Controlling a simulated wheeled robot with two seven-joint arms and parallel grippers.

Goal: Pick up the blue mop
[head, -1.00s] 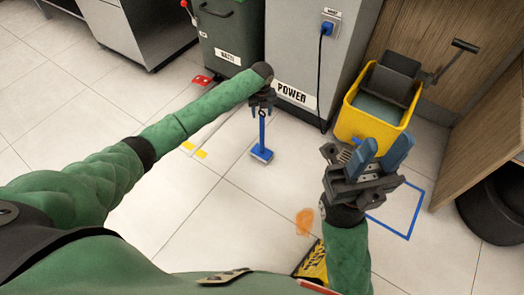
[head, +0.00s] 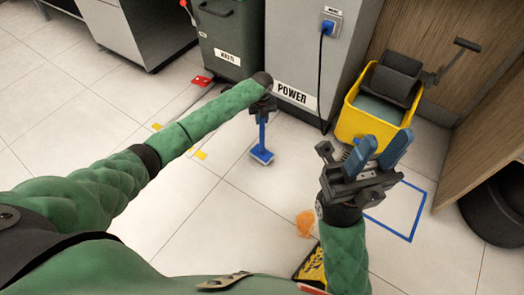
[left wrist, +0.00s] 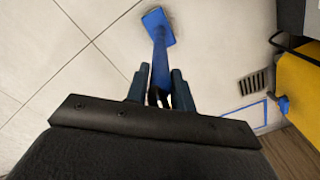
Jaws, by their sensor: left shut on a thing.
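The blue mop (head: 262,152) hangs upright under my left gripper (head: 262,106) in the head view, near the power cabinet. Its flat blue head is at or just above the floor; I cannot tell if it touches. In the left wrist view the mop (left wrist: 160,55) runs away from between the two fingers of my left gripper (left wrist: 159,88), which is shut on its handle. The upper handle is hidden by the gripper. My right gripper (head: 375,155) is at the right of the head view, blue fingers apart, open and empty.
A yellow mop bucket (head: 368,120) with a wringer stands at the right, near a blue floor square (head: 412,238). The grey power cabinet (head: 300,50) and green waste bin (head: 228,40) stand behind the mop. An orange stain (head: 305,222) lies on the tiles.

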